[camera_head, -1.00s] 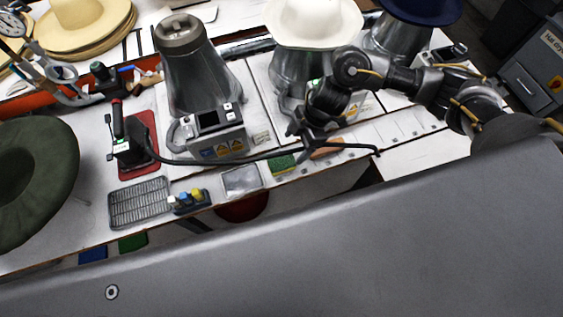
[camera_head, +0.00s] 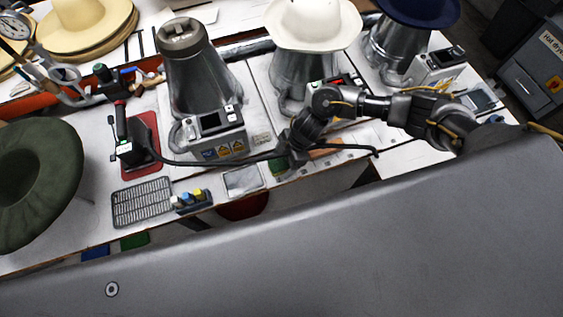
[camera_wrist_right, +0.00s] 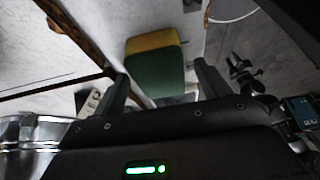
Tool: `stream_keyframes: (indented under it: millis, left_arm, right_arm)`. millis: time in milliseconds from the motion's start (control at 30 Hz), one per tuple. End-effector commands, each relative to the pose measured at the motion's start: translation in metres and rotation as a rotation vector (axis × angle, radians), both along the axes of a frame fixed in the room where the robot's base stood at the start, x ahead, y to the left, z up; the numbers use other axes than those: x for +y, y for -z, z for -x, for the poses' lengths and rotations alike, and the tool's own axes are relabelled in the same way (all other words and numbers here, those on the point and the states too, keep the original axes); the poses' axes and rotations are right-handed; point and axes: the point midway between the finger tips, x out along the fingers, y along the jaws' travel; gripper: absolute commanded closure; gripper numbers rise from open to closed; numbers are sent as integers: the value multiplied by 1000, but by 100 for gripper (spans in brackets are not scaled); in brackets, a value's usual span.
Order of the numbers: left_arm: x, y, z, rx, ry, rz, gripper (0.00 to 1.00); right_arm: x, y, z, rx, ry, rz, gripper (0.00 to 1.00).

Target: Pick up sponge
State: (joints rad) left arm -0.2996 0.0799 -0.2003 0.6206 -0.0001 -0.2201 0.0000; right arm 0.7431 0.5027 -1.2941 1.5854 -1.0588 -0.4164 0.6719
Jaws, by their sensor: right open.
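The sponge (camera_wrist_right: 155,72), green with a yellow end, lies near the front edge of the white worktable. In the head view the sponge (camera_head: 280,166) is partly covered by my right gripper (camera_head: 289,157). In the right wrist view the sponge shows just beyond and between the two separated fingers of my right gripper (camera_wrist_right: 163,82). That gripper is open and empty; I cannot tell whether it touches the sponge. My left gripper is not in view.
A black cable (camera_head: 215,163) runs past the gripper. A square tray (camera_head: 242,181), small bottles (camera_head: 190,200) and a wire rack (camera_head: 142,202) lie left of the sponge. Hat presses (camera_head: 200,80) stand behind it, and the white table front edge (camera_head: 300,180) is close.

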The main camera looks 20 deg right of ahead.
Motion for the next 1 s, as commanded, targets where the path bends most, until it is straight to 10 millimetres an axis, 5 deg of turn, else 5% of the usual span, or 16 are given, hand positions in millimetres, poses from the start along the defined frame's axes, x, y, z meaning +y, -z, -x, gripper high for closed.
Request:
stream_keyframes:
  millis: [167, 500, 1000]
  left_arm:
    - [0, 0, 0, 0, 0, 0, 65]
    - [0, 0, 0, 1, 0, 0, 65]
    - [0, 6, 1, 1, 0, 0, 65]
  right_arm:
    - [0, 0, 0, 0, 0, 0, 27]
    - [0, 0, 0, 0, -1, 0, 72]
    - [0, -12, -1, -4, -4, -2, 72]
